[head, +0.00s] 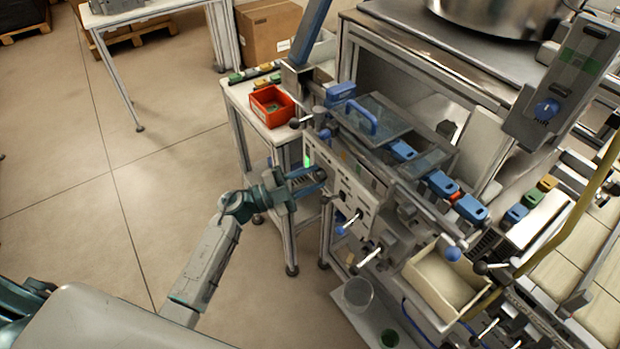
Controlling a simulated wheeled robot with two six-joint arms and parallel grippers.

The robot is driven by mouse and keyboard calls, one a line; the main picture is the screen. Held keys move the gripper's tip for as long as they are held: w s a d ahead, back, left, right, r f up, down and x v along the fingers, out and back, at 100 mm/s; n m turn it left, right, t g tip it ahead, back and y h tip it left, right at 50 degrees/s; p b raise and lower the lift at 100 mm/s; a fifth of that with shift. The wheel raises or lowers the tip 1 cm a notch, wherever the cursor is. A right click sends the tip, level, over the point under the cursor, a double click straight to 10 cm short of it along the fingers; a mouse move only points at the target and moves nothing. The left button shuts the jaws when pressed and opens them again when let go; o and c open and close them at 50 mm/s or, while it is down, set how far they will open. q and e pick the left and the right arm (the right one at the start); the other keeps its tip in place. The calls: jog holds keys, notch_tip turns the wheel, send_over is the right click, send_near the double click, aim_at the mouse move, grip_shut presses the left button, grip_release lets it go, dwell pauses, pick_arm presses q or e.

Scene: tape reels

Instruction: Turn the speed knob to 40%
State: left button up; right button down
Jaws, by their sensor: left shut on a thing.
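My left arm reaches from the lower left to the front of the machine's pale control panel (346,187). My left gripper (312,180) is at the panel's left end, shut on a small dark knob (321,174), which I take to be the speed knob. The fingers hide most of the knob, and its pointer and scale cannot be read. A small lit green strip (308,160) is on the panel just above the gripper. My right gripper is not in view.
Levers with white handles (350,222) stick out below the panel. An orange-red bin (272,105) stands on a side table behind. A cream bin (446,281) and a clear cup (357,292) are at the lower right. A blue dial (547,108) is on a grey box.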

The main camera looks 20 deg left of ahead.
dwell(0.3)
pick_arm(q)
jog(key=o, duration=1)
jog(key=shift+c, duration=0.2)
jog(key=shift+s+a+f, duration=0.15)
jog(key=shift+a, duration=0.05)
jog(key=b+v, duration=0.4)
jog(key=v, duration=0.6)
jog(key=shift+a, duration=0.15)
jog(key=shift+s, duration=0.1)
